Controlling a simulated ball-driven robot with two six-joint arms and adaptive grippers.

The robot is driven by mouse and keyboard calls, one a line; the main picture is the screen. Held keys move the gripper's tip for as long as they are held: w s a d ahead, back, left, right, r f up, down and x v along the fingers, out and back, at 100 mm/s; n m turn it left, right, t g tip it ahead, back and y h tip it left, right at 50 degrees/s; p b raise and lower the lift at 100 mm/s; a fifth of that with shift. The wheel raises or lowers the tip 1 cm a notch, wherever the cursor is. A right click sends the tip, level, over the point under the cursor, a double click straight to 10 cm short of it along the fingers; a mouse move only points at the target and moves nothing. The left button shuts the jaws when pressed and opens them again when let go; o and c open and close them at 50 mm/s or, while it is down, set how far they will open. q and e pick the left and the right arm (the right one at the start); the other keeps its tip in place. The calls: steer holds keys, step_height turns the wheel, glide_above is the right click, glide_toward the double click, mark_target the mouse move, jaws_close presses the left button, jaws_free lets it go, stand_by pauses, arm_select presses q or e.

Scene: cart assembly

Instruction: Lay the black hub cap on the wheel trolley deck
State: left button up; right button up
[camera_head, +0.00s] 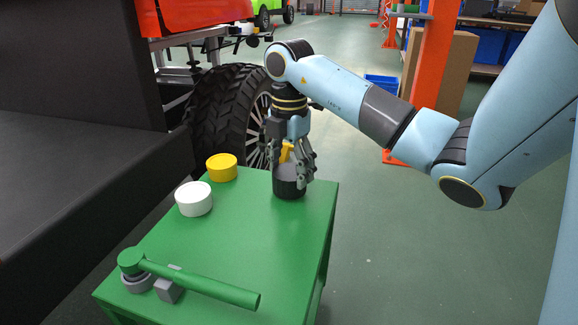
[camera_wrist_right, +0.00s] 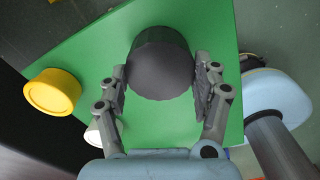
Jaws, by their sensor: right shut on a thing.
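The black hub cap (camera_head: 289,188) is a short dark cylinder at the far right part of the green trolley deck (camera_head: 270,235). My right gripper (camera_head: 291,172) comes down on it from above, with its fingers around its upper part. In the right wrist view the hub cap (camera_wrist_right: 160,62) sits between the two fingers of the right gripper (camera_wrist_right: 161,84), one finger pad at each side. The gripper is shut on it. The hub cap is upright; I cannot tell whether its underside touches the deck. My left gripper is not in view.
A yellow cap (camera_head: 222,168) and a white cap (camera_head: 194,199) stand on the deck's left side. A green-handled tool (camera_head: 195,283) lies at the near end. A large black tyre (camera_head: 222,112) stands behind the trolley. The deck's middle is clear.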

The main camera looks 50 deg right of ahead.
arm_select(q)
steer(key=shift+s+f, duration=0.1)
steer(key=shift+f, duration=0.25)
arm_select(e)
steer(key=shift+f, duration=0.55)
steer(key=o, duration=1.4)
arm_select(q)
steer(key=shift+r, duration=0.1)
arm_select(e)
steer(key=shift+r, duration=0.15)
